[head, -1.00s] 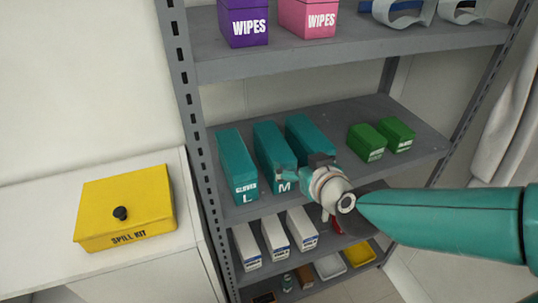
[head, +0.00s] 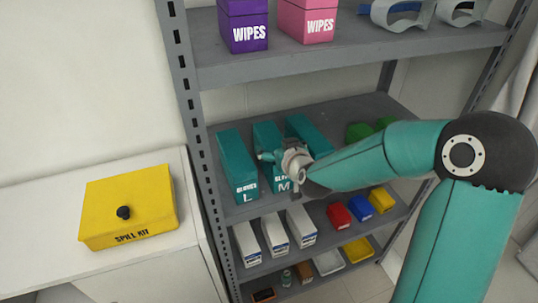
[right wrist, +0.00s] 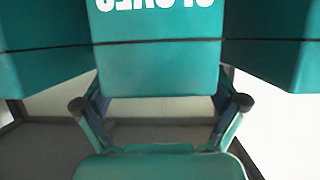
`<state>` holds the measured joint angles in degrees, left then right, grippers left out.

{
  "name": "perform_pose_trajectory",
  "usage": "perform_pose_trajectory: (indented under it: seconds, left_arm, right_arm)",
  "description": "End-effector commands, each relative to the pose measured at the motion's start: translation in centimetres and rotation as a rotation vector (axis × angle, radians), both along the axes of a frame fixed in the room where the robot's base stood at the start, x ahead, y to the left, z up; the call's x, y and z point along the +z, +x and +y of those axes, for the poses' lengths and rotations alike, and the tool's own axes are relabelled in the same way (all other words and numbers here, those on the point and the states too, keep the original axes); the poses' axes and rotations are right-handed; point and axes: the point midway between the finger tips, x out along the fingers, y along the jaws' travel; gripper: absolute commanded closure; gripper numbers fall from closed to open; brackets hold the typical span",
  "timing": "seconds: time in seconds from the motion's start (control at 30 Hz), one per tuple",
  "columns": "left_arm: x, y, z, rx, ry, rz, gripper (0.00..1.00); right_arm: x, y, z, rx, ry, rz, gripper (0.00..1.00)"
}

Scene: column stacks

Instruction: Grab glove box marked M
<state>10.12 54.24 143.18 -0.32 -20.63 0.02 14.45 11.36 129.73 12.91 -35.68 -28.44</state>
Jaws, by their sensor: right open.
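The teal glove box marked M (head: 267,133) stands on the middle shelf between the L box (head: 236,160) and a third teal box (head: 306,130). My right gripper (head: 270,168) is at the front of the M box and hides part of it. In the right wrist view a teal box face with upside-down "GLOVES" lettering (right wrist: 155,55) fills the upper middle. There my right gripper (right wrist: 160,104) is open, one finger toward each lower side of that box. I cannot tell whether the fingers touch it. My left gripper is not in view.
Purple (head: 243,28) and pink (head: 306,22) wipes boxes stand on the shelf above. White boxes (head: 274,235) and red, blue and yellow bins are on the shelf below. Green boxes (head: 360,131) sit partly behind my right arm. A yellow spill kit (head: 128,205) rests on the left counter.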

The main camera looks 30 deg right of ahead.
Motion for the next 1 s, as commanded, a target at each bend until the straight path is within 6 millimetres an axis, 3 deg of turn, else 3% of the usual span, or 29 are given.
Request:
perform_pose_trajectory:
  seconds: [0.2,0.5,1.0]
  left_arm:
    - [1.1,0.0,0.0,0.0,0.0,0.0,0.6]
    - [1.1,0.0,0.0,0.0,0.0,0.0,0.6]
    - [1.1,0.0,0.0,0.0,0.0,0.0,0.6]
  right_arm:
    - [-0.8,2.6,-0.6,0.001,0.0,0.001,0.04]
    - [-1.1,3.1,-0.7,0.002,0.0,-0.001,0.04]
    - [-1.1,3.0,-0.6,0.003,0.0,0.0,0.86]
